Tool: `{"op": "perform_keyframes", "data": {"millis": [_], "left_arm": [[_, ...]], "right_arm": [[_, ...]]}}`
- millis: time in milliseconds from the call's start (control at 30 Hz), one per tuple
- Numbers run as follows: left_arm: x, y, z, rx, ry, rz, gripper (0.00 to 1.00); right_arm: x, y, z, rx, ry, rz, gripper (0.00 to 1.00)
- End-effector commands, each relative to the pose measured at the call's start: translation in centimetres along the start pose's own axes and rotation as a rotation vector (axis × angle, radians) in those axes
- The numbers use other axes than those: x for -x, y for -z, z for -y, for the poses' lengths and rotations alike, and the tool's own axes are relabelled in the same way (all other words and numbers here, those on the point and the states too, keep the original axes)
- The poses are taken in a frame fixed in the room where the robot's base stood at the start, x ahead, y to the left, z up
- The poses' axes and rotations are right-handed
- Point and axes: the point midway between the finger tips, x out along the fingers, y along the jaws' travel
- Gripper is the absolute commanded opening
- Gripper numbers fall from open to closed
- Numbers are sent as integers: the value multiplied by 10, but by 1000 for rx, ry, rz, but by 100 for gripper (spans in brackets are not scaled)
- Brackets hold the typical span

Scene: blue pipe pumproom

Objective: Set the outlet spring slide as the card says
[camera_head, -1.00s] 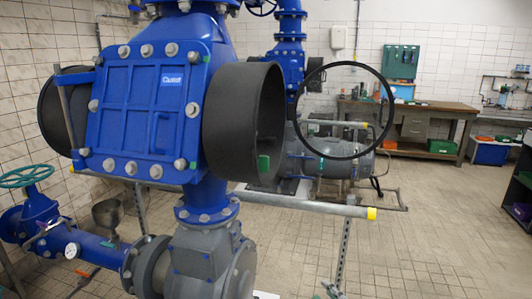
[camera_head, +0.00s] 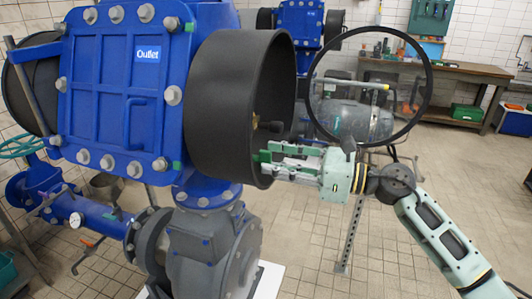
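The outlet housing is a blue bolted box with a white "Outlet" label (camera_head: 148,55) at upper left. A wide black pipe collar (camera_head: 215,110) opens to its right. Inside the collar a small dark knob (camera_head: 271,126) with a brass-coloured part shows; I cannot tell whether it is the spring slide. My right gripper (camera_head: 266,164) is at the collar's lower right rim, its fingers apart and pointing left, below the knob. A green patch shows at the rim by the fingertips; contact is unclear. No readable card is in view. My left gripper is not in view.
A large black ring (camera_head: 428,92) stands to the right of the collar, above my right arm. A grey pump body (camera_head: 210,250) is below. A wooden workbench (camera_head: 465,69) is at the back right. Tiled floor is open at lower right.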

Motion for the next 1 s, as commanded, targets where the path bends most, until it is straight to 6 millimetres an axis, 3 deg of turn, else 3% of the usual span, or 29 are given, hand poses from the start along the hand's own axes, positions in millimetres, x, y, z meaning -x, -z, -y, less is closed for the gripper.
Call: {"op": "perform_keyframes", "data": {"millis": [200, 467, 533, 867, 1000], "left_arm": [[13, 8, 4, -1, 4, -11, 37], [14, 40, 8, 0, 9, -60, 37], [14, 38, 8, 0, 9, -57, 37], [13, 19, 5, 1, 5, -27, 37], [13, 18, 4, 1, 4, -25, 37]], "right_arm": [[-25, -2, 0, -2, 1, 1, 28], [-29, 0, 1, -1, 2, 0, 28], [-28, 0, 1, -2, 2, 1, 28], [-28, 0, 1, -2, 2, 1, 0], [-28, 0, 1, -2, 2, 1, 0]]}}
